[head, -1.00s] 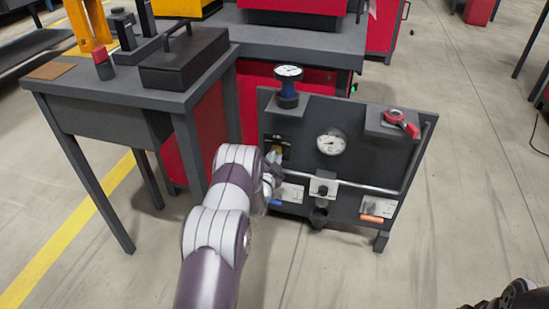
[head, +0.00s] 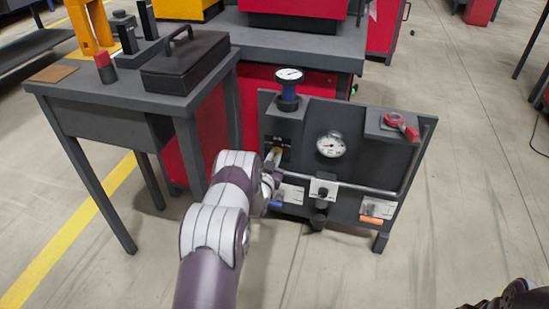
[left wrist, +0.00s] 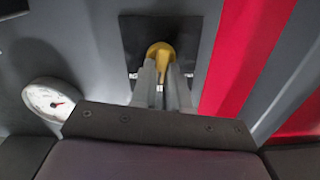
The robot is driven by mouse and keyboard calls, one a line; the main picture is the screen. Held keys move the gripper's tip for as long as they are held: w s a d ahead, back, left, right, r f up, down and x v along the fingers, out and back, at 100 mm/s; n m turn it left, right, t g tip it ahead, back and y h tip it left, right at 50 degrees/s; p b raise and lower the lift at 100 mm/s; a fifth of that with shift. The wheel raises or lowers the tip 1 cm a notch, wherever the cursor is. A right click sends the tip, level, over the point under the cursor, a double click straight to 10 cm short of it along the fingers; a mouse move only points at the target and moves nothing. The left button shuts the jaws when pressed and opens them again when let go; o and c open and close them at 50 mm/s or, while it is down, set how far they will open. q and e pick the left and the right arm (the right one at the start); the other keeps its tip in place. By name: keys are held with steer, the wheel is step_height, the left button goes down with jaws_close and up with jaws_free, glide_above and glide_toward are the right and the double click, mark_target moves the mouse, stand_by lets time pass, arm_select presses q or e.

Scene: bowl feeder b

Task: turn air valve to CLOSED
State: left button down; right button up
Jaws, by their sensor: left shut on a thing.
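The air valve's yellow handle (head: 277,153) is on the left side of the dark grey panel (head: 300,207), below the blue-bodied gauge. In the left wrist view the rounded yellow handle (left wrist: 159,49) stands out in front of a black plate (left wrist: 130,33) with small white marks, too small to read. My left gripper (head: 271,170) is at the handle; in the left wrist view its two grey fingers (left wrist: 165,75) are shut on it, covering its lower part. The handle's exact angle is hard to tell.
The panel also has a blue-bodied gauge (head: 289,80), a round white gauge (head: 331,145), a red-handled part (head: 402,125), a grey pipe (head: 365,187) and an orange handle (head: 371,220). A grey table (head: 75,88) with a black box (head: 186,62) stands left.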

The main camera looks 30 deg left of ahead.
arm_select(q)
steer(key=n, duration=0.7)
steer(key=n+p, duration=0.1)
steer(key=n, duration=0.3)
steer(key=shift+s+a+f, duration=0.1)
steer(key=shift+a+f, duration=0.1)
steer(key=shift+a, duration=0.05)
stand_by(0.5)
steer(key=c, duration=1.1)
jaws_free()
steer(key=p+v, duration=0.5)
steer(key=v, duration=0.7)
steer(key=shift+s, duration=0.4)
